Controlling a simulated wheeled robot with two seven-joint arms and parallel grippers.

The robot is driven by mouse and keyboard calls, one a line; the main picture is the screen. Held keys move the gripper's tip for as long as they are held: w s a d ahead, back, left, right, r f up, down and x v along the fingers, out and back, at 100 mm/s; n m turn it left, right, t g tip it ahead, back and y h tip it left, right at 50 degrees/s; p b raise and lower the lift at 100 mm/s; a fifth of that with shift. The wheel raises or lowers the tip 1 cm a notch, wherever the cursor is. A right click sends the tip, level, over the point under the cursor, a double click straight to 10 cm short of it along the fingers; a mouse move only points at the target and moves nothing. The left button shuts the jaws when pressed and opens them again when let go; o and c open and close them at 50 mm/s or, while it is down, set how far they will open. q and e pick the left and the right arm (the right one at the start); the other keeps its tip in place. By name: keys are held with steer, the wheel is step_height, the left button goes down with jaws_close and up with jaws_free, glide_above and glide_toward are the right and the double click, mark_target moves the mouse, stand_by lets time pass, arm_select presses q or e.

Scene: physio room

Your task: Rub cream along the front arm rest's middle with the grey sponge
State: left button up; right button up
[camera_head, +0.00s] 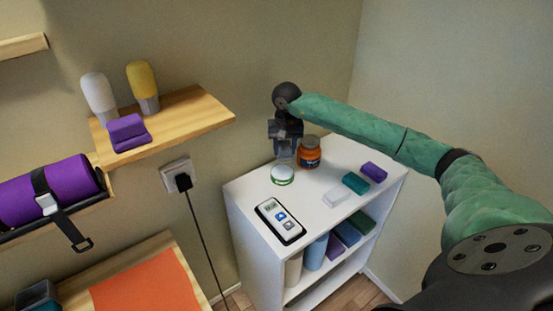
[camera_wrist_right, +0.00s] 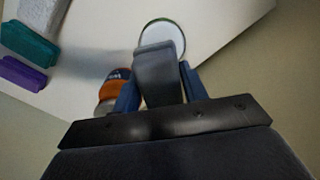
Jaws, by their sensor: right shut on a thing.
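My right gripper (camera_head: 285,140) is above the white cabinet's top, pointing down. It is shut on a grey block, the grey sponge (camera_wrist_right: 156,75), which shows between the blue fingers in the right wrist view. Just below is a round open tin of white cream with a green rim (camera_head: 283,175); it also shows in the wrist view (camera_wrist_right: 170,27), partly hidden by the sponge. I cannot tell whether sponge and cream touch. I cannot make out an arm rest. My left gripper is not in view.
An orange-brown jar (camera_head: 309,153) stands close beside the tin. White (camera_head: 335,196), teal (camera_head: 355,183) and purple (camera_head: 374,172) blocks and a device (camera_head: 280,221) lie on the white cabinet (camera_head: 240,212). A wooden shelf (camera_head: 200,112) holds two bottles. An orange mat (camera_head: 145,285) lies lower left.

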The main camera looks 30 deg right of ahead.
steer(key=shift+w+a, duration=0.15)
steer(key=shift+a, duration=0.3)
steer(key=shift+f, duration=0.15)
steer(key=shift+d+f, duration=0.15)
steer(key=shift+f, duration=2.35)
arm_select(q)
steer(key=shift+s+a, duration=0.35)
arm_select(e)
steer(key=shift+f, duration=0.4)
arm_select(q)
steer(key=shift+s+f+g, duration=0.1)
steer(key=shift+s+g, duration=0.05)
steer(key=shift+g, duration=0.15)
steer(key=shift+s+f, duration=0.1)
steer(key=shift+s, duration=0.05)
